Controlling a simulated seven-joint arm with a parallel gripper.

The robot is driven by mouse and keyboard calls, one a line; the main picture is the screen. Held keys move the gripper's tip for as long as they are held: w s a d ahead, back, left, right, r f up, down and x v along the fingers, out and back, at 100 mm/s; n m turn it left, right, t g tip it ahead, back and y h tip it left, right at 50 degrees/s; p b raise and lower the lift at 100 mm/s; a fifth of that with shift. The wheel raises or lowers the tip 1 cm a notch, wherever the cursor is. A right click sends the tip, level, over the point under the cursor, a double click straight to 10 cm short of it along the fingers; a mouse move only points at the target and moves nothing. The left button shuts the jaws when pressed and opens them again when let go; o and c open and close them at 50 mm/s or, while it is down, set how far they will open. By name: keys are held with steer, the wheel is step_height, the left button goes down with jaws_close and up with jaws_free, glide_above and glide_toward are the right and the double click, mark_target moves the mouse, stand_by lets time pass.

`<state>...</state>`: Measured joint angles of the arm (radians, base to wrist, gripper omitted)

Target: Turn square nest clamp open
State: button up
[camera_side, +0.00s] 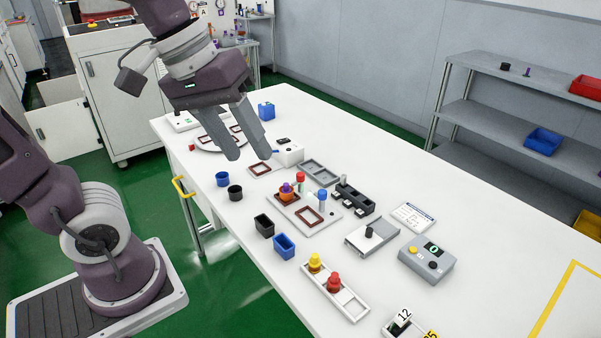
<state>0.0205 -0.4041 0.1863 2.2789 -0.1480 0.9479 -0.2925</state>
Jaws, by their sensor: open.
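A light fixture plate (283,208) lies mid-table. Its square nest (311,216) shows as a brown square frame, with no part visible in it. A blue-topped post (322,197) stands just behind the square nest and looks like its clamp; I cannot tell its turn angle. A red-topped post (300,179) stands behind the other nest, which holds an orange and purple round part (287,191). My gripper (249,156) is open and empty, pointing down above the table, up and left of the fixture and apart from both posts.
A black block rack (355,198) and a grey tray (318,172) stand close behind the fixture. Blue and black cups (235,193) and bins (284,246) sit in front. A white box (290,154) is near my fingers. A control box (427,259) lies right.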

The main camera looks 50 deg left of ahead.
steer(key=w+a+f+n+g, duration=0.25)
steer(key=w+a+n, duration=0.25)
steer(key=w+n, duration=0.5)
steer(key=n+g+y, duration=0.1)
steer(key=n+y, duration=0.1)
steer(key=n, duration=0.8)
glide_above(301, 174)
step_height(301, 174, down, 15)
steer(key=shift+d+r, duration=0.1)
step_height(301, 174, down, 7)
steer(key=shift+r, duration=0.15)
steer(key=shift+f, duration=0.3)
steer(key=shift+c, duration=0.4)
jaws_close()
